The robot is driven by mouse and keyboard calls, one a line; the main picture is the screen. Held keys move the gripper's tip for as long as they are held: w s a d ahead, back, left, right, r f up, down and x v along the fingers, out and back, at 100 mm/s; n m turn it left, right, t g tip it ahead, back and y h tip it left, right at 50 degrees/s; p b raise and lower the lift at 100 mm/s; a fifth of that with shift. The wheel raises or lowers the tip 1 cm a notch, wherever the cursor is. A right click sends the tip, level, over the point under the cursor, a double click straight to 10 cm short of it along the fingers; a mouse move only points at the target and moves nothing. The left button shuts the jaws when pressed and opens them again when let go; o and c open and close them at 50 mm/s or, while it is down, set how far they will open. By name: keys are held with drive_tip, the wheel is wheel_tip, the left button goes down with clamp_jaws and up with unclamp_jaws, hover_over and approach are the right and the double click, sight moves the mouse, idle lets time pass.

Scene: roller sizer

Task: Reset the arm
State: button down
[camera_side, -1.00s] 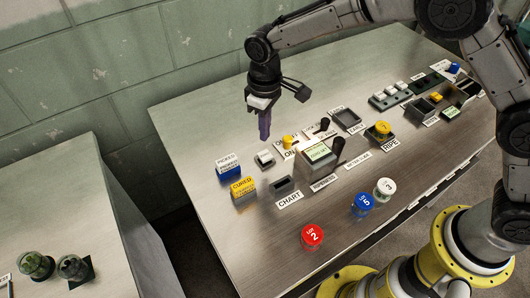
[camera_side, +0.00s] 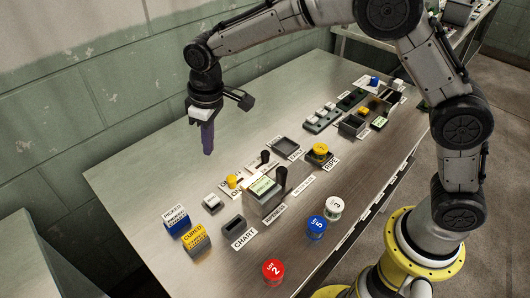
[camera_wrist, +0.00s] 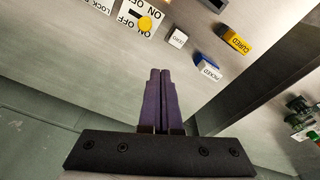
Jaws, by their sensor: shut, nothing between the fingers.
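My gripper (camera_side: 207,138) hangs above the far left part of the metal table (camera_side: 140,170), its purple fingers pointing down. In the wrist view the two fingers (camera_wrist: 160,75) lie together, shut and empty. Below and in front of it in the side view stand a small white button block (camera_side: 212,203), a yellow knob (camera_side: 232,181) on an ON/OFF plate, and a blue-and-white PICKED block (camera_side: 176,219). The fingers appear clear of all of these.
A yellow CURED block (camera_side: 196,240), a CHART slot (camera_side: 233,226) and a machine with a lit display (camera_side: 263,188) stand on the table. Red (camera_side: 273,272), blue (camera_side: 316,228) and white (camera_side: 334,208) round pieces sit near the front edge. A wall runs behind.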

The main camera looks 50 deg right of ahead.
drive_tip(key=s+d+r+m+t, duration=0.3)
drive_tip(key=s+d+r+t, duration=0.1)
drive_tip(key=s+d+r, duration=1.05)
drive_tip(key=s+d+f+m, duration=0.1)
drive_tip(key=s+d+f, duration=0.1)
drive_tip(key=s, duration=0.6)
drive_tip(key=s+d+f+m, duration=0.1)
drive_tip(key=s+d+f, duration=0.1)
drive_tip(key=s, duration=0.5)
drive_tip(key=shift+s+d+h, duration=0.3)
drive_tip(key=shift+s+d, duration=0.1)
drive_tip(key=shift+d, duration=0.05)
